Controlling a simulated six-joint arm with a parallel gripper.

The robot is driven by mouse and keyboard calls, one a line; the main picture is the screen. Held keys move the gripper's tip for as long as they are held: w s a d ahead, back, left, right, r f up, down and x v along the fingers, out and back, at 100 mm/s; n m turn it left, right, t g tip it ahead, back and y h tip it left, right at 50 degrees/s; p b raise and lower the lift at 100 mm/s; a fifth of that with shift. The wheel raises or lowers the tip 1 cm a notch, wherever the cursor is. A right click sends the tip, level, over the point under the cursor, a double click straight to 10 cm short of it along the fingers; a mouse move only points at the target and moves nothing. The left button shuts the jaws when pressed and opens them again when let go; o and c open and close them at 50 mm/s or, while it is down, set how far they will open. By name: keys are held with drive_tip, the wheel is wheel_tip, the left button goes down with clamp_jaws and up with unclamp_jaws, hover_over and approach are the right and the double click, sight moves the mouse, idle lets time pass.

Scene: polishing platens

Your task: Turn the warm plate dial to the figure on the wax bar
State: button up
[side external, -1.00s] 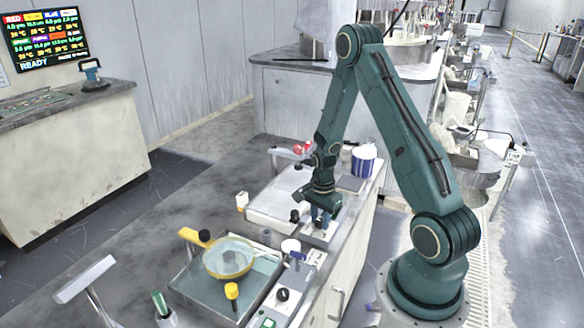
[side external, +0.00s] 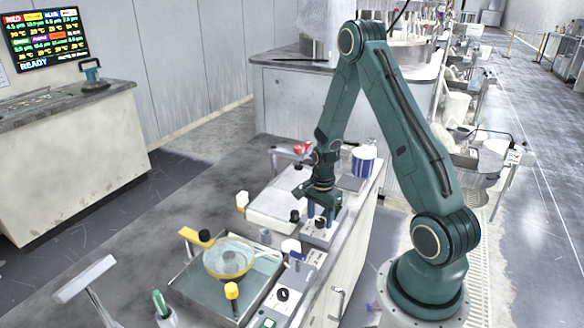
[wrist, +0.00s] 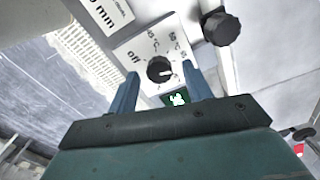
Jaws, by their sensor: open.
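The warm plate dial (wrist: 159,70) is a black round knob on a white panel in the wrist view. The panel is marked "off" and has °C figures around the knob, partly blurred. The pale mark on the knob faces the lower right. My gripper (wrist: 160,76) is open, with one blue finger on each side of the knob; I cannot tell whether they touch it. In the side view my gripper (side external: 321,216) points down at the control panel beside the white warm plate (side external: 268,212). A small pale block (side external: 242,201) left of the plate may be the wax bar; no figure is readable.
A tray (side external: 181,283) with a yellow-rimmed dish (side external: 228,274) is nearer the camera. A blue-and-white tub (side external: 363,161) stands behind.

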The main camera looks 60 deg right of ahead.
sight(320, 221)
wheel_tip(320, 221, up, 13)
idle(0.8)
drive_tip(key=s+a+r+n+t+h, duration=0.1)
drive_tip(key=s+a+r+n+t, duration=0.15)
drive_tip(key=a+r+n, duration=0.95)
drive_tip(key=s+a+r+n+t+y, duration=0.1)
drive_tip(key=s+a+r+n+t, duration=0.2)
drive_tip(key=s+a+r+n, duration=0.4)
drive_tip(key=shift+s+a+r+n, duration=0.3)
drive_tip(key=shift+s+a+n, duration=0.85)
drive_tip(key=shift+a, duration=0.45)
idle(3.1)
